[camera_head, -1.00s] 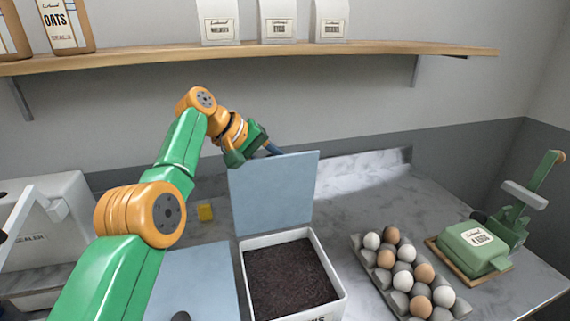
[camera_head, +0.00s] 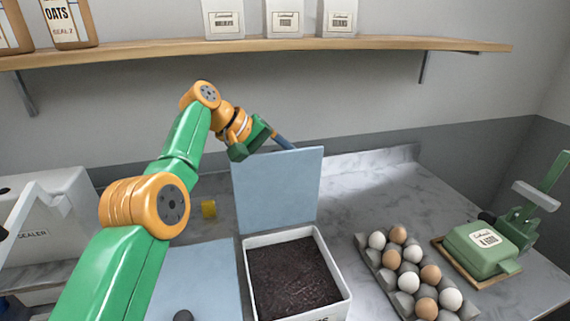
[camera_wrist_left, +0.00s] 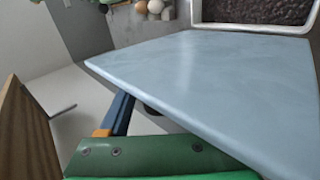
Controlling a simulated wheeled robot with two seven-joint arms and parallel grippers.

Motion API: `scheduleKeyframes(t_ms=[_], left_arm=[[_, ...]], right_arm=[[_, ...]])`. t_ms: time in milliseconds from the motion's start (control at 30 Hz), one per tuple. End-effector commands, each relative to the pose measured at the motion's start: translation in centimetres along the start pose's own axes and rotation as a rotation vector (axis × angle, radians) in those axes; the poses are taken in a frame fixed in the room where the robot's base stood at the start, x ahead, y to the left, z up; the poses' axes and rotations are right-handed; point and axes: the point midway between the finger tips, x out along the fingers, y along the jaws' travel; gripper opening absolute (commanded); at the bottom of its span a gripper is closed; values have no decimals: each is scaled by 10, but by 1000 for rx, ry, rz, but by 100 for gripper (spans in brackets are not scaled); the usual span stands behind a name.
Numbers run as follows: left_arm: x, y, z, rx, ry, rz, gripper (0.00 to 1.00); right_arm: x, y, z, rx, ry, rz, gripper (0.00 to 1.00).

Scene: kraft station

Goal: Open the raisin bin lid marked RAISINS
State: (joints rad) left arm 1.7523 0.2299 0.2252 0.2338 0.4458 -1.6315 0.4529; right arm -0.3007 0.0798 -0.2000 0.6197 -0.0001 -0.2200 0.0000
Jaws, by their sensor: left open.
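The raisin bin is a white box (camera_head: 343,287) full of dark raisins (camera_head: 292,272); only part of its front lettering shows. Its blue-grey lid (camera_head: 276,190) stands upright at the bin's back edge, open. The lid also fills much of the left wrist view (camera_wrist_left: 220,85), with the raisins (camera_wrist_left: 255,12) beyond it. My left gripper (camera_head: 284,141) is open at the lid's top edge, on its far side. A blue finger (camera_wrist_left: 122,112) shows beside the lid's edge; whether it touches is unclear. My right gripper is not in view.
A second blue-grey lid (camera_head: 205,285) with a dark knob lies shut left of the bin. An egg carton (camera_head: 392,280) and a green scale-like device (camera_head: 482,250) stand to the right. A wooden shelf (camera_head: 250,48) with packages runs above.

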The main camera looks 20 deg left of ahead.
Motion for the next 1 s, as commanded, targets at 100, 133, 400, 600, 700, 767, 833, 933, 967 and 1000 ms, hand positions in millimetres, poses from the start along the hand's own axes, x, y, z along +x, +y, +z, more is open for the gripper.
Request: scheduleKeyframes(t_ms=[100,133,400,600,700,767,833,933,967,1000], left_arm=[[-8,1,-1,1,3,2,65],[-13,1,-1,1,5,3,65],[-66,2,-1,-1,2,1,65],[-71,0,0,0,-1,0,65],[-71,0,0,0,-1,0,65],[-71,0,0,0,0,0,65],[-71,0,0,0,0,0,65],[-74,4,0,0,0,0,65],[-78,7,0,0,0,0,65],[-84,14,-1,0,0,0,65]], right_arm=[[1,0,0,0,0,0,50],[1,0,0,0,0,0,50],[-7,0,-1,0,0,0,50],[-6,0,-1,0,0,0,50],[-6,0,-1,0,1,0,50],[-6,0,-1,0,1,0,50],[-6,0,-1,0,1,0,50],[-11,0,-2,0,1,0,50],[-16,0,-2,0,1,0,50],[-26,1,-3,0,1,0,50]])
